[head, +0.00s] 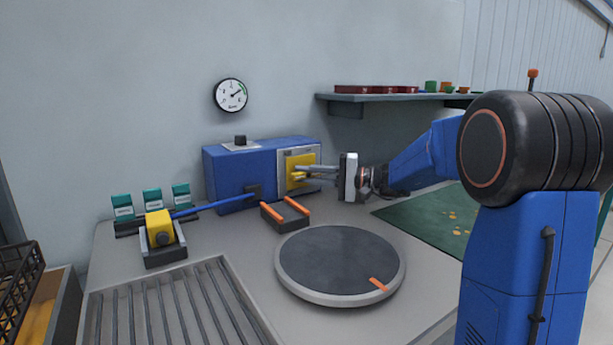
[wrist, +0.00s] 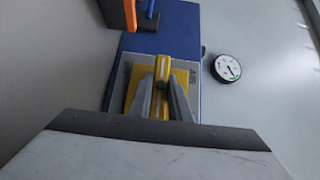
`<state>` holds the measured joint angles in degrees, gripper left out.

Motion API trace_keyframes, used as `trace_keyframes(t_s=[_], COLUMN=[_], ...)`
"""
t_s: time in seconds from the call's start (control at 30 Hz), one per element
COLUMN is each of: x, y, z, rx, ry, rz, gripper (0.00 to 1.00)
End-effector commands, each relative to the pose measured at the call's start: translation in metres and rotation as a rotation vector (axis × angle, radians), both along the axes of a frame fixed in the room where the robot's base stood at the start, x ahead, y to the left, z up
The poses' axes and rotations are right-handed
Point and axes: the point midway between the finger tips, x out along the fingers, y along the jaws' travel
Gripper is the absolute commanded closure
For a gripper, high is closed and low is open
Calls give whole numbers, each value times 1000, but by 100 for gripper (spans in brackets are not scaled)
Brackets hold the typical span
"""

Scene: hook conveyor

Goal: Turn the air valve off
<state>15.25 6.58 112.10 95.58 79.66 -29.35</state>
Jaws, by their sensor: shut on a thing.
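The air valve is a yellow handle on a yellow square plate (head: 300,161), set in a light panel on the right end of a blue box (head: 236,167). In the wrist view the yellow handle (wrist: 163,70) runs along between my fingers, and part of the word "AIR" shows on the panel beside it. My gripper (head: 302,175) reaches in from the right, its fingers at the plate. In the wrist view its two fingertips (wrist: 162,85) are shut on the handle, one on each side. The fingers hide part of the handle.
A round pressure gauge (head: 230,95) hangs on the wall above the box. In front are a black holder with orange bars (head: 285,214), a round turntable (head: 340,262) and a yellow block in a cradle (head: 160,228). A shelf (head: 397,97) is at the back right.

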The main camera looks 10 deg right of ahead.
Motion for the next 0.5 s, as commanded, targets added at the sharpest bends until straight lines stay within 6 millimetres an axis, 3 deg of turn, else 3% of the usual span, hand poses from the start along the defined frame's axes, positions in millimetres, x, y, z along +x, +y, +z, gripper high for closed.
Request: trace_keyframes(t_s=[0.33,0.37,0.4,0.5], x=[0,0,0,0], y=[0,0,0,0], z=[-1,-1,-1,-1], rx=[19,19,19,18], ry=[8,8,8,7], rz=[0,0,0,0], gripper=[100,75,66,64])
